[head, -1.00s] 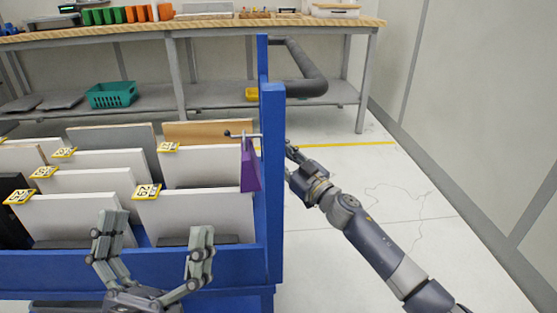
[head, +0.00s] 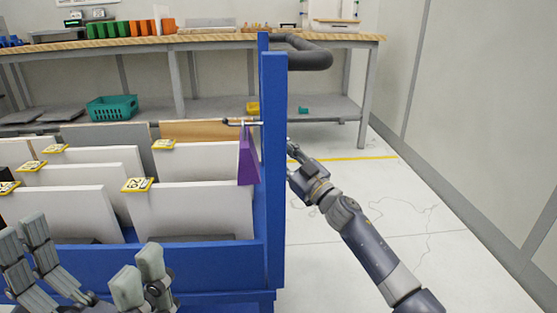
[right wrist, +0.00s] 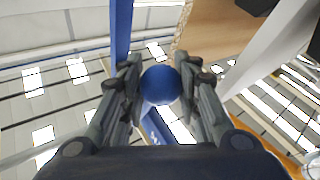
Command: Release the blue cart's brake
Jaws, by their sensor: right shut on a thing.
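The blue cart (head: 200,258) holds upright panels and has a tall blue corner post (head: 273,150). A thin metal lever (head: 243,123) and a purple wedge-shaped part (head: 248,158) sit at the post's inner side. My right gripper (head: 294,160) is just right of the post. In the right wrist view its two fingers (right wrist: 160,88) are closed on a round blue knob (right wrist: 160,85). I cannot see that knob in the head view. My left gripper (head: 85,262) is open and empty at the lower left, in front of the cart's front rail.
White and brown panels with yellow number tags (head: 137,185) stand in the cart. A workbench (head: 200,40) stands behind, with a green basket (head: 112,108) on its lower shelf. The floor (head: 420,230) to the right is clear up to the wall.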

